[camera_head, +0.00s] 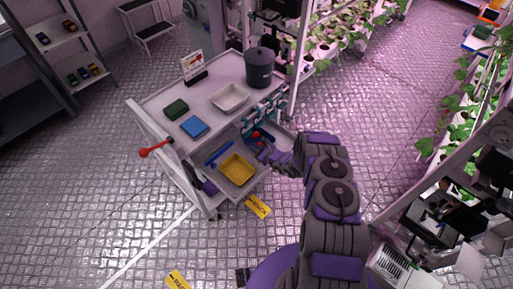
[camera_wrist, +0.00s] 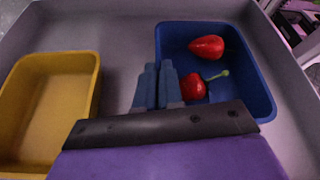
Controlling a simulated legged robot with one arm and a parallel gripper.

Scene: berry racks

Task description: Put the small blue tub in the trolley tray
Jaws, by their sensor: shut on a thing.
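The small blue tub (camera_wrist: 266,90) is at the upper right of the wrist view, with two red berries (camera_wrist: 206,46) in it. In the head view the tub (camera_head: 268,140) is partly hidden. My gripper (camera_wrist: 161,72) is shut on the tub's left wall, one finger outside and one inside. The gripper (camera_head: 263,152) also shows small in the head view. The tub is within the outline of the grey trolley tray (camera_wrist: 118,40). I cannot tell whether its base touches the tray floor. The tray (camera_head: 244,189) is the trolley's lower level.
A yellow tub (camera_wrist: 42,105) is in the tray to the left, apart from the blue tub. A blue bar-like item (camera_head: 218,153) lies behind it. The trolley's top (camera_head: 160,97) bears a green box, a blue box, a white tub (camera_head: 229,98) and a dark bin (camera_head: 259,68).

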